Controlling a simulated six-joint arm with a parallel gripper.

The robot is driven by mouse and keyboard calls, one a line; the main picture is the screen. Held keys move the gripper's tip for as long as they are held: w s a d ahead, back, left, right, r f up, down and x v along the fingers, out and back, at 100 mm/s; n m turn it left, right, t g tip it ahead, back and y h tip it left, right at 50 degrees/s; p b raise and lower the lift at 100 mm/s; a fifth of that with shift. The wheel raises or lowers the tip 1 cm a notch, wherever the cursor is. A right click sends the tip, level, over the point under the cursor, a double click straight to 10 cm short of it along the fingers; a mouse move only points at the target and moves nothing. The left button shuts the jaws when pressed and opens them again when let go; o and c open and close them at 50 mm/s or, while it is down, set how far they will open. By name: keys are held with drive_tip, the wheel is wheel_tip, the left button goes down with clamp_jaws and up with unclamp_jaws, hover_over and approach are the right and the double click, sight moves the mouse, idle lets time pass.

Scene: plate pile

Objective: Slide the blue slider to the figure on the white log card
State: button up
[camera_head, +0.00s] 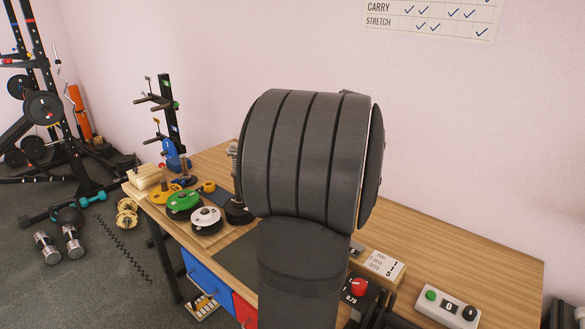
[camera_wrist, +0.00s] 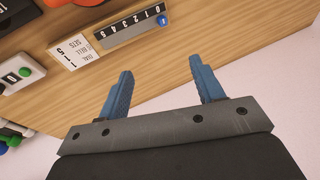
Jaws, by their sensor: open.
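The blue slider (camera_wrist: 162,20) is a small round knob at the right end of a dark numbered scale (camera_wrist: 128,26) in the wrist view. The white log card (camera_wrist: 75,51) stands beside the scale's left end; its print is upside down there. In the head view the card (camera_head: 383,263) seems to end in a 1 and a 5, small to read. My gripper (camera_wrist: 160,66) is open and empty, its two blue fingers apart over the bare wood, short of the scale and touching nothing. In the head view my arm hides the gripper and most of the slider scale.
A box with a red dial (camera_head: 358,287) and a white box with a green button (camera_head: 430,295) stand near the card. Weight plates (camera_head: 184,201) lie at the bench's left. Bare bench (camera_head: 450,246) is free at the right. A wall rises behind.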

drive_tip(key=w+a+f+h, duration=0.1)
drive_tip(key=a+f, duration=0.1)
drive_tip(key=w+a+f+h, duration=0.1)
drive_tip(key=a+f, duration=0.1)
drive_tip(key=a, duration=0.1)
drive_tip(key=w+a+f+h, duration=0.1)
drive_tip(key=a, duration=0.1)
drive_tip(key=shift+w+a+f+g+h, duration=0.15)
drive_tip(key=shift+f+g+h, duration=0.15)
drive_tip(key=shift+f+g, duration=0.1)
drive_tip(key=c, duration=0.4)
drive_tip(key=x, duration=1.7)
drive_tip(key=shift+w+f, duration=0.1)
drive_tip(key=shift+f, duration=0.1)
clamp_jaws()
